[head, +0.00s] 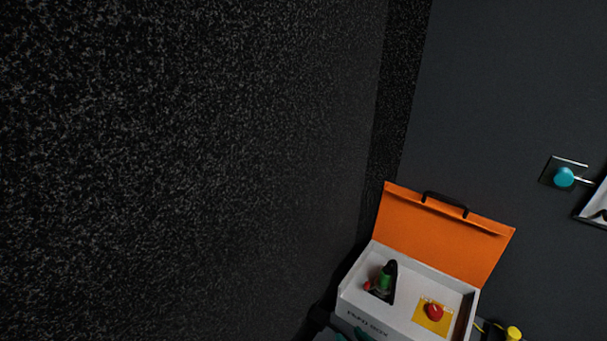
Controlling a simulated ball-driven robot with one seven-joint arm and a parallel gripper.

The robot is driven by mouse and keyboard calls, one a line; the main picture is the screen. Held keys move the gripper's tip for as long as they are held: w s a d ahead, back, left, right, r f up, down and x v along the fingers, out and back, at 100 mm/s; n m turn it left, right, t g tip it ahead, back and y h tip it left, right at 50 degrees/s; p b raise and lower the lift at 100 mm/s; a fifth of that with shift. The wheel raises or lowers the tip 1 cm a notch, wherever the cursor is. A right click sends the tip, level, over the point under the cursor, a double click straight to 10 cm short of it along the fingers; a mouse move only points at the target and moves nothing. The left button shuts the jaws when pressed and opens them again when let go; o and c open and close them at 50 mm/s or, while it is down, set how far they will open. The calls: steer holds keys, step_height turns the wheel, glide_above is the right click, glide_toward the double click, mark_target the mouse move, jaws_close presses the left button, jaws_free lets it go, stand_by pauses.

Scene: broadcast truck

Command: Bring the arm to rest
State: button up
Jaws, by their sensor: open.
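No part of my arm or my gripper can be made out for sure in the head view. Small teal shapes (363,334) show at the bottom edge in front of a white box, cut off by the frame, and I cannot tell what they belong to.
The white box (362,318) stands at bottom right, its orange lid (440,235) open. Inside are a green-and-black item (386,279) and a red knob (434,312) on a yellow plate. A teal knob (564,177) is on the dark wall. A speckled black wall fills the left.

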steer(key=s+d+r+m+g+h, duration=0.15)
steer(key=s+d+g, duration=0.3)
steer(key=s, duration=0.55)
steer(key=s+d+r+m+g+h+p, duration=0.1)
steer(key=s+d+r+g+h, duration=0.15)
steer(key=s+d, duration=0.55)
steer(key=s+d+r+m+g+h, duration=0.15)
steer(key=s+d+g, duration=0.3)
steer(key=s, duration=0.65)
step_height(320, 180, up, 34)
steer(key=a+p, duration=0.1)
steer(key=p, duration=3.3)
steer(key=shift+f+p, duration=0.15)
steer(key=shift+p, duration=0.15)
steer(key=shift+o, duration=0.4)
steer(key=shift+h, duration=0.25)
